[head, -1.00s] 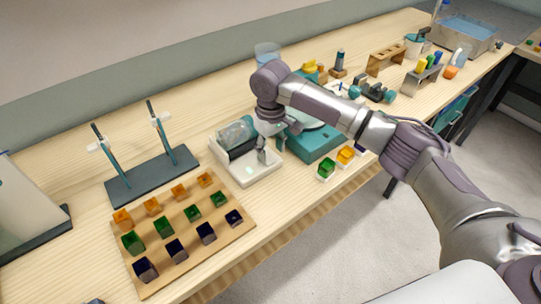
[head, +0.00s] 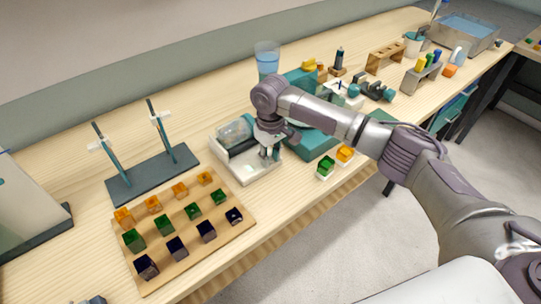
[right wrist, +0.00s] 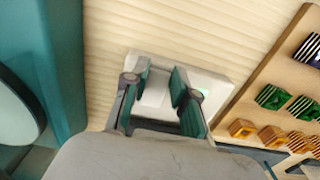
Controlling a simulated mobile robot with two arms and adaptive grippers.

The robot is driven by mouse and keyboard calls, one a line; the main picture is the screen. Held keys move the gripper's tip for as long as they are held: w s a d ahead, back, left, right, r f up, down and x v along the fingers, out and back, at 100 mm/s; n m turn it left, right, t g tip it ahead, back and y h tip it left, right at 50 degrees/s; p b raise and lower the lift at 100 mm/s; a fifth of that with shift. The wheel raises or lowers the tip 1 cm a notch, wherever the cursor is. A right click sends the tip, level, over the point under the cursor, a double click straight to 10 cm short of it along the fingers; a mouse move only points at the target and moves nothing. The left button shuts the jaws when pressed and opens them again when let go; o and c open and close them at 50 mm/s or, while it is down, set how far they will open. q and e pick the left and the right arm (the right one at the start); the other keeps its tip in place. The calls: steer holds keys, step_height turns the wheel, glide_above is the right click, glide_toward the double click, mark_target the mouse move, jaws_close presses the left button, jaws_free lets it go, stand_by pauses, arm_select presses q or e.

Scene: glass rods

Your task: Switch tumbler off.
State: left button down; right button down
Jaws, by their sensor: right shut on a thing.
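The tumbler (head: 225,165) is a white tray-like base with a clear glass drum lying along its back. It stands on the bench left of the teal machine. My right gripper (head: 270,153) is down at the tumbler's right front part. In the right wrist view its fingers (right wrist: 158,95) straddle a pale part of the tumbler base (right wrist: 218,84), shut on it; the exact shape of that part is unclear. A small green glow shows on the base beside the right-hand finger. The hand partly hides the drum's end. My left gripper is not in view.
A wooden board (head: 200,241) with several coloured cubes lies at the front left, and a dark rod stand (head: 150,178) behind it. The teal machine (head: 315,143) is close on the right, with a green cube (head: 326,165) and an orange cube (head: 345,153) before it. A water beaker (head: 267,58) stands behind.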

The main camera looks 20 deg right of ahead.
steer(key=shift+w+a+r+g+p, duration=0.1)
steer(key=shift+r+g+p, duration=0.3)
steer(key=shift+p, duration=0.55)
steer(key=shift+w+a+f+g+h+p, duration=0.15)
steer(key=shift+g+h+p, duration=0.15)
steer(key=shift+g+p, duration=0.15)
steer(key=shift+w+g, duration=0.15)
steer(key=shift+g, duration=0.3)
steer(key=shift+b, duration=0.35)
steer(key=shift+g+h, duration=0.3)
steer(key=c, duration=0.9)
jaws_free()
